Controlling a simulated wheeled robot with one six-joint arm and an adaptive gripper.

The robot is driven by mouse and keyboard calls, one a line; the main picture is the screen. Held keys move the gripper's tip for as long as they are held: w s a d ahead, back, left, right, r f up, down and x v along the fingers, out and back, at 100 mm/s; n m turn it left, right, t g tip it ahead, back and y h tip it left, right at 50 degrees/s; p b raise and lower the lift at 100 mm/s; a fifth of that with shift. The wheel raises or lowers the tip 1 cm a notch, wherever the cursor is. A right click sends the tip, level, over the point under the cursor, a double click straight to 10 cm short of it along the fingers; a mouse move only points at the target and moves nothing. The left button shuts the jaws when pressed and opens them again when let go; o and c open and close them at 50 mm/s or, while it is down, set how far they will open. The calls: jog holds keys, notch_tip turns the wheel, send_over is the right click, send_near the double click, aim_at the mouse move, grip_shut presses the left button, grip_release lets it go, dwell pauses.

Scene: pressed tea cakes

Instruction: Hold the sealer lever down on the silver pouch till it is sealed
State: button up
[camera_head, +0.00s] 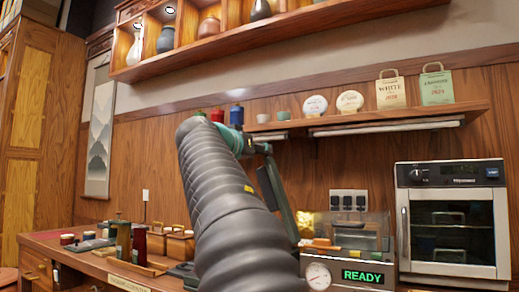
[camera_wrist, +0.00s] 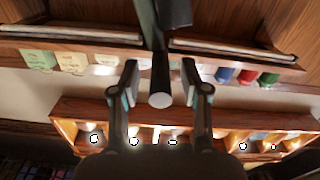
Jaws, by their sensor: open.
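My gripper (camera_wrist: 160,84) is open in the wrist view, one finger on each side of a dark bar with a pale round end (camera_wrist: 160,98). The bar looks like the raised sealer lever, and gaps show between it and both fingers. In the head view a dark slanted lever (camera_head: 279,200) rises from behind a machine with a gauge and a green READY display (camera_head: 363,277). The gripper itself is mostly hidden there by my arm. I cannot make out the silver pouch in either view.
A steel oven (camera_head: 453,222) stands right of the machine. A wall shelf (camera_head: 470,107) above holds paper bags, round tea cakes and small jars. A wooden box (camera_head: 180,246) and canisters stand on the left counter. An upper cabinet (camera_head: 230,45) holds vases.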

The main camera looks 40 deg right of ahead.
jog(key=shift+x, duration=0.85)
grip_shut()
jog(key=shift+w, duration=0.1)
